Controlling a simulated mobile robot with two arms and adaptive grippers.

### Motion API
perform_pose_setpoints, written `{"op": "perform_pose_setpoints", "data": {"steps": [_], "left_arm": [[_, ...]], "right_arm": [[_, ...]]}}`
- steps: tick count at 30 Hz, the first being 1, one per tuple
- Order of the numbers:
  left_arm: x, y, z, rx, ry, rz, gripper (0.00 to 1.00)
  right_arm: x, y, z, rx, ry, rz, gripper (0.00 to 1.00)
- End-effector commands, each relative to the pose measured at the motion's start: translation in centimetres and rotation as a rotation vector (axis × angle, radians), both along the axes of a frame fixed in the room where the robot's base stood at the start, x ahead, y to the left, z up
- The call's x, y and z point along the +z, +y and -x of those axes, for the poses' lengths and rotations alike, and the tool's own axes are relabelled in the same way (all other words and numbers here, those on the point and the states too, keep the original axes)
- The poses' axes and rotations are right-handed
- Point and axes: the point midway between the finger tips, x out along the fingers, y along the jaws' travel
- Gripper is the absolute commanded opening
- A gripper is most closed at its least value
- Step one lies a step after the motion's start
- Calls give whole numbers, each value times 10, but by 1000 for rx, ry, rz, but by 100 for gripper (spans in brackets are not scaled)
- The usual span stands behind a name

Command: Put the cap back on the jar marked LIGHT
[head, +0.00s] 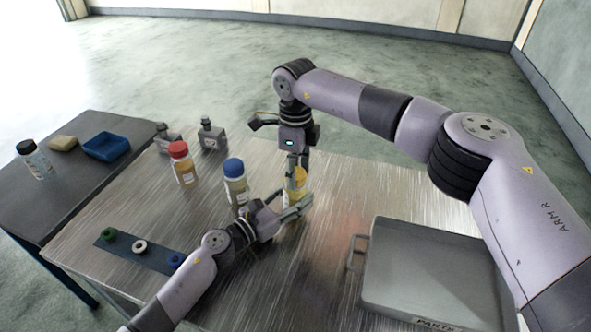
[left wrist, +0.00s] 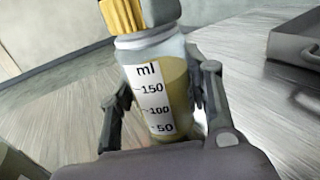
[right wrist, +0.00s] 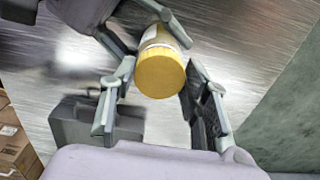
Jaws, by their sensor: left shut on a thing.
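A jar with pale amber liquid (left wrist: 178,85) stands upright between the fingers of my left gripper (left wrist: 160,115), which is shut on it. A ribbed yellow cap (right wrist: 160,73) sits at its mouth; how firmly it is seated I cannot tell. The jar's visible side carries an ml scale; the word LIGHT is not legible. In the head view the yellow cap (head: 298,176) is partly hidden by my grippers. My right gripper (right wrist: 160,72) points down over the cap, its fingers spread on either side with gaps showing. A grey finger covers part of the cap in the left wrist view.
A red-capped jar (head: 182,165) and a blue-capped jar (head: 235,185) stand left of the grippers. A dark strip (head: 124,251) with small rings lies front left. A grey case (head: 430,265) fills the right side.

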Motion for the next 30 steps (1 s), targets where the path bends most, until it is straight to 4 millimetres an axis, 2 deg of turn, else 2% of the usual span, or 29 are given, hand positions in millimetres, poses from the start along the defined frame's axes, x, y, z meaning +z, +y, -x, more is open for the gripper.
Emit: {"op": "perform_pose_setpoints", "data": {"steps": [2, 15, 21, 22, 30], "left_arm": [[0, 0, 0, 0, 0, 0, 0], [0, 0, 0, -1, 0, 0, 0], [0, 0, 1, -2, 0, 0, 0], [0, 0, 1, -2, 0, 0, 0], [0, 0, 0, -1, 0, 0, 0]], "right_arm": [[0, 0, 0, 0, 0, 0, 35], [0, 0, -1, -1, -2, 1, 6], [0, -1, -1, -11, -3, 0, 6], [0, -1, -1, -11, -3, 0, 40], [0, 0, -1, -11, -2, 1, 58]]}}
